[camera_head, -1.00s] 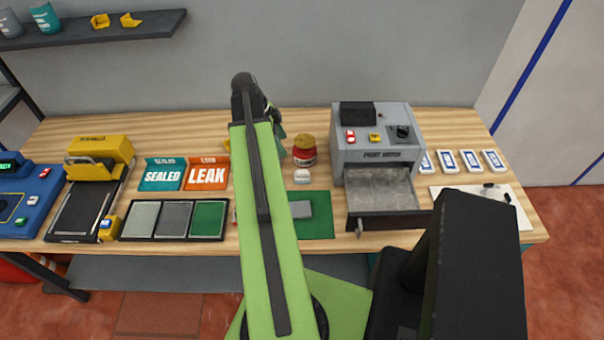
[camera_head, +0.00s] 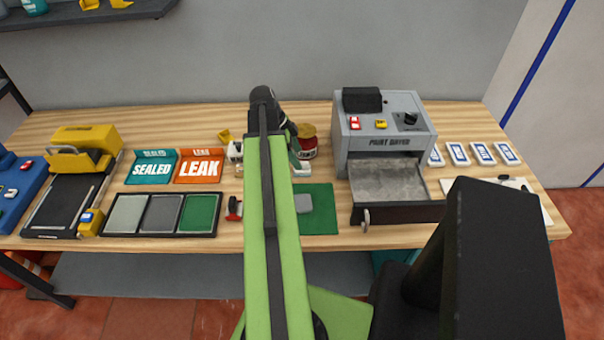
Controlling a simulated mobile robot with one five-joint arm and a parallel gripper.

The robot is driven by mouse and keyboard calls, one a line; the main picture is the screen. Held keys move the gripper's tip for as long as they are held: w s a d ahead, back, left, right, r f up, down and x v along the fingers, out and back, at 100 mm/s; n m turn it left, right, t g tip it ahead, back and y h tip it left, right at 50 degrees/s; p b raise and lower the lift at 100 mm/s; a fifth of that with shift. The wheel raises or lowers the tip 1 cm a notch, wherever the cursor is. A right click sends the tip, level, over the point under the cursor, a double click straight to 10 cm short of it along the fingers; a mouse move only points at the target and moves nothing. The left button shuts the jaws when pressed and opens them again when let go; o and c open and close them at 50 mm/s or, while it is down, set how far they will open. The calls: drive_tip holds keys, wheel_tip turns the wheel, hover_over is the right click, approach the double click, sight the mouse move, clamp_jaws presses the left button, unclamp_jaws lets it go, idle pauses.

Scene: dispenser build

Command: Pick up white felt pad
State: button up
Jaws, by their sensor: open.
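A small white piece (camera_head: 301,168) lies on the table in front of the red jar, partly hidden by my arm. It looks like the white felt pad, but it is too small to be sure. My gripper (camera_head: 292,142) points down beside the jar, behind and above the white piece. My arm hides much of it, and its jaws are open. I see nothing held in it.
The red jar (camera_head: 307,146) with a brown lid stands close to my gripper. A grey block (camera_head: 303,203) lies on a green mat (camera_head: 321,215). The grey machine (camera_head: 384,130) stands to the right, its drawer out. A three-pad tray (camera_head: 162,235) lies left.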

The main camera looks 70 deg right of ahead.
sight(302, 162)
drive_tip(key=b+x, duration=0.5)
drive_tip(key=shift+s+a+f, duration=0.1)
drive_tip(key=shift+a+f, duration=0.1)
drive_tip(key=shift+a, duration=0.15)
drive_tip(key=shift+r, duration=0.2)
clamp_jaws()
wheel_tip(302, 162, up, 10)
drive_tip(key=p, duration=1)
drive_tip(key=shift+r+p, duration=0.15)
drive_tip(key=shift+p, duration=0.2)
